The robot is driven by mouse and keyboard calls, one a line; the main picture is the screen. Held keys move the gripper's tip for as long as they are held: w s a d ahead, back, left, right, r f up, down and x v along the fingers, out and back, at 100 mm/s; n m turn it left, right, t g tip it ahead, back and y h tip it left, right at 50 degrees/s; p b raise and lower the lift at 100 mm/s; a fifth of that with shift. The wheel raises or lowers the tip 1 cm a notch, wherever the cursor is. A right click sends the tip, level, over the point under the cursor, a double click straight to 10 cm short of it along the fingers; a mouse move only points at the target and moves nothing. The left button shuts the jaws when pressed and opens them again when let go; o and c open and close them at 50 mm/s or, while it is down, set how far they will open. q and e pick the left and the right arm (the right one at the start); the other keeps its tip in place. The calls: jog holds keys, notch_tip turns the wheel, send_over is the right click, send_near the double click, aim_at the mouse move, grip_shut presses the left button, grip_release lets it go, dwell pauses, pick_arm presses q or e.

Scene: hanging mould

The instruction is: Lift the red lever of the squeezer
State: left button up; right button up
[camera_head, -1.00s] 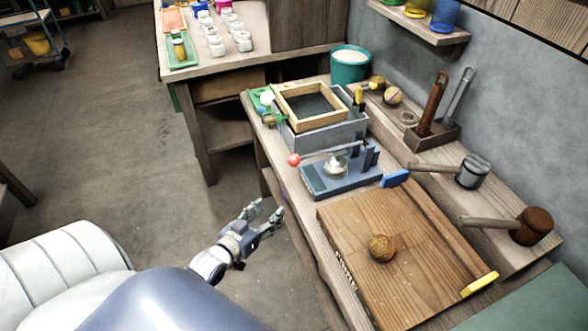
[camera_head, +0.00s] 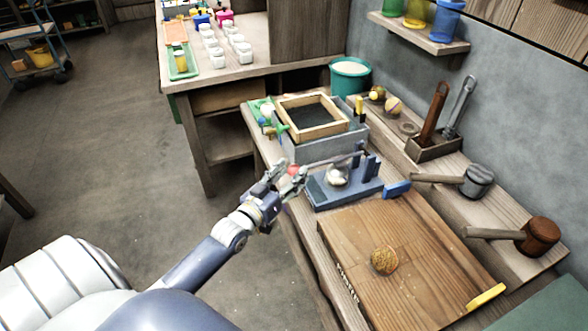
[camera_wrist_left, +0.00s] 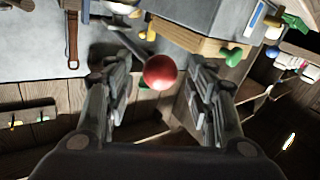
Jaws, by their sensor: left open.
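The squeezer (camera_head: 345,187) is a blue-grey device on the bench, with a pale round item on it. Its lever ends in a red ball knob (camera_head: 293,170) at the left. My left gripper (camera_head: 284,172) is open at the knob, with its fingers pointing toward the squeezer. In the left wrist view the red knob (camera_wrist_left: 160,72) lies between the two open fingers (camera_wrist_left: 158,95), with a gap visible on each side. The lever rod runs away behind the knob. My right gripper is not in view.
A wooden-framed sieve on a grey box (camera_head: 318,146) stands just behind the squeezer. A blue block (camera_head: 397,189) and mallets (camera_head: 540,236) are to the right. Open floor lies left.

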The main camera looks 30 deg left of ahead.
pick_arm(q)
jog(key=shift+w, duration=1.05)
